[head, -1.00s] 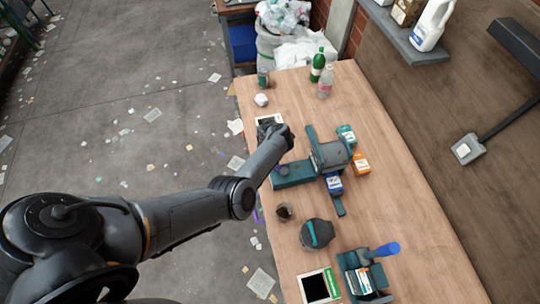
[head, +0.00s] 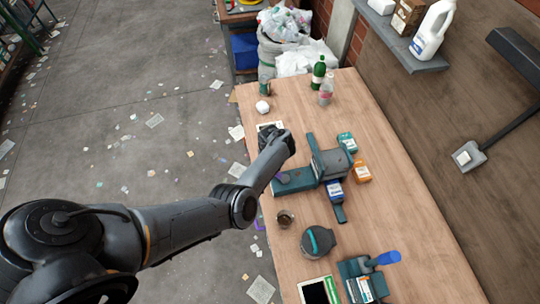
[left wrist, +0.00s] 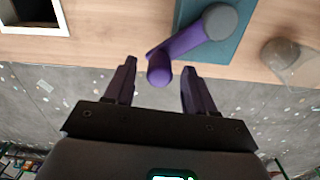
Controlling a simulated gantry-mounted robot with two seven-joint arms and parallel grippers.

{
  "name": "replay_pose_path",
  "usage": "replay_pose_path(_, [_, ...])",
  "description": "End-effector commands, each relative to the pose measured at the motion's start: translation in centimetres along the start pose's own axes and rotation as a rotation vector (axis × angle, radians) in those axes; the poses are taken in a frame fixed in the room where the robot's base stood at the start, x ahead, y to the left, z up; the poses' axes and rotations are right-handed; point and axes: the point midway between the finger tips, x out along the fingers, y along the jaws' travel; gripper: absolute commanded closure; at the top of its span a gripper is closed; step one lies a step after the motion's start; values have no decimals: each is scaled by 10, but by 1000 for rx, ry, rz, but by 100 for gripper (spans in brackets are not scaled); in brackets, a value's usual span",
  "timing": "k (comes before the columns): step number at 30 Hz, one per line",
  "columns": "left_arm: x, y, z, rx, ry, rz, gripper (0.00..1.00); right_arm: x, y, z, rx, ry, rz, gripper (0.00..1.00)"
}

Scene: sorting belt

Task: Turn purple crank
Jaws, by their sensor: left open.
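The purple crank (left wrist: 190,42) has a grey round hub and sits on the teal base (left wrist: 240,48) in the left wrist view. Its arm slants down-left to a purple handle end. My right gripper is not in view.
A brown cup (head: 285,218) stands near the table's left edge. A dark round device (head: 318,240) and a teal block with a blue handle (head: 388,258) lie at the front. Bottles (head: 318,73) stand far back. The table's right side is clear.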

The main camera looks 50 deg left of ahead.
Motion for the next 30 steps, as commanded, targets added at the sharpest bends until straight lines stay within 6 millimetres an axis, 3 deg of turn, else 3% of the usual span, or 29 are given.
replay_pose_path(9, [-57, 1, 1, -1, -2, 2, 45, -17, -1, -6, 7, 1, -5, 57])
replay_pose_path(15, [-83, 0, 1, -1, -2, 0, 45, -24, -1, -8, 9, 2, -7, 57])
replay_pose_path(21, [-94, 0, 0, 0, -1, -1, 45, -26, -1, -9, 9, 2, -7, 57])
replay_pose_path(30, [-94, 0, 0, 0, -1, -1, 45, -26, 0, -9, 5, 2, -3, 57])
